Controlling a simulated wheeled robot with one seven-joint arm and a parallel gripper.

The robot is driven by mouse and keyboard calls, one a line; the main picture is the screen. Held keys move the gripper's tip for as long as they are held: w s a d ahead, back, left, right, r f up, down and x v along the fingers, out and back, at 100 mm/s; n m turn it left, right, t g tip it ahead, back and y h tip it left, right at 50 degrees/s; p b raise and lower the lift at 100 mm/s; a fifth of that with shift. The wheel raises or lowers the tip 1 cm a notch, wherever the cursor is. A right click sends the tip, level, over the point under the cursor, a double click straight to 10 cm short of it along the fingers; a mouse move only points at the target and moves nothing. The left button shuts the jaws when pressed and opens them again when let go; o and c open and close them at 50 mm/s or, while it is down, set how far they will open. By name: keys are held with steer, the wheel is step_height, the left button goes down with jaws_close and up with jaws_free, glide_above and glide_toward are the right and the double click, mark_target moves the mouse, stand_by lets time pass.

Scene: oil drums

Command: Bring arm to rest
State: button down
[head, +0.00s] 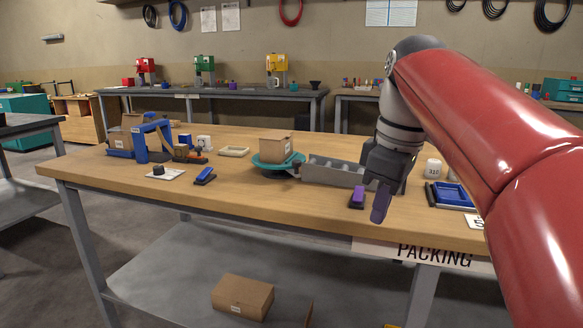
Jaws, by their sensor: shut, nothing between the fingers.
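My gripper (377,203) hangs at the end of my red arm, over the front edge of the packing table at the right of the middle. Its fingers point down and are shut with nothing visible between them. A small purple-topped block (357,197) stands on the table just left of the fingers; I cannot tell whether they touch. The wooden packing table (250,205) lies below and behind my gripper. My arm covers the right part of the view and hides part of the table.
A cardboard box (276,144) sits on a teal round stand (262,163), beside a grey tray (333,172). A blue tray (453,196) and a white cup (433,168) are right of my gripper. A blue-handled item (204,176) lies left. The table's front middle is clear.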

steer(key=s+d+f+m+t, duration=0.1)
steer(key=s+f+m, duration=0.4)
steer(key=f, duration=0.5)
steer(key=s+f+m+t+h, duration=0.1)
steer(key=s+f+m+t, duration=0.2)
steer(key=s+f+m, duration=0.3)
steer(key=s+f, duration=0.3)
steer(key=f, duration=0.2)
steer(key=shift+d+f, duration=0.2)
steer(key=shift+d, duration=0.15)
steer(key=shift+s, duration=0.1)
